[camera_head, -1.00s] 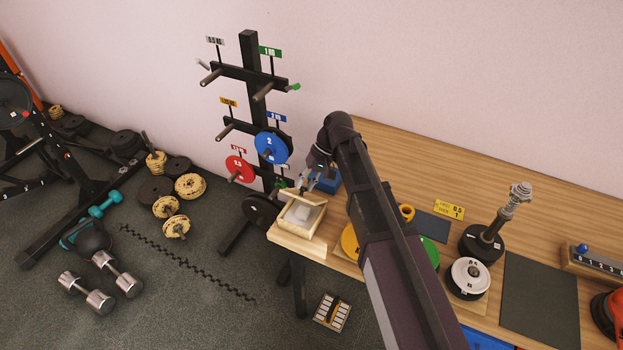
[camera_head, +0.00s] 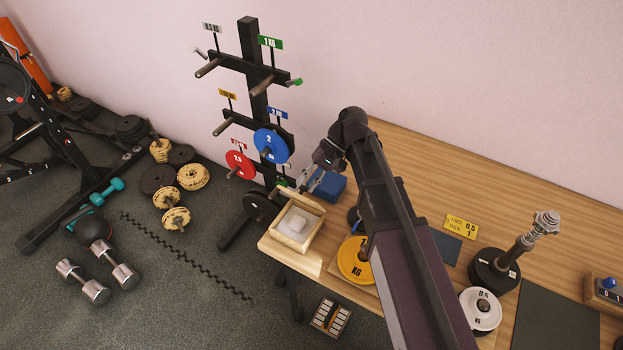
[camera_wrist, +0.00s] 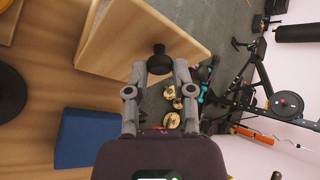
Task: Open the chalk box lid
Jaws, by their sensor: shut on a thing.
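The chalk box (camera_head: 287,244) is a light wooden box at the left front corner of the table. Its top is open and a white chalk block (camera_head: 297,223) shows inside. The lid (camera_head: 307,199) stands raised at the box's back side, seen nearly edge-on in the head view. In the wrist view the lid (camera_wrist: 135,38) is a wooden panel with a black knob (camera_wrist: 160,58). My gripper (camera_head: 306,186) is at the lid's outer face. In the wrist view my gripper (camera_wrist: 160,69) is shut on the knob.
A blue block (camera_head: 328,187) lies right behind the box and beside my gripper. A yellow weight plate (camera_head: 354,262) is on the table to the right. A black rack with blue (camera_head: 271,147) and red (camera_head: 239,164) plates stands close behind the box.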

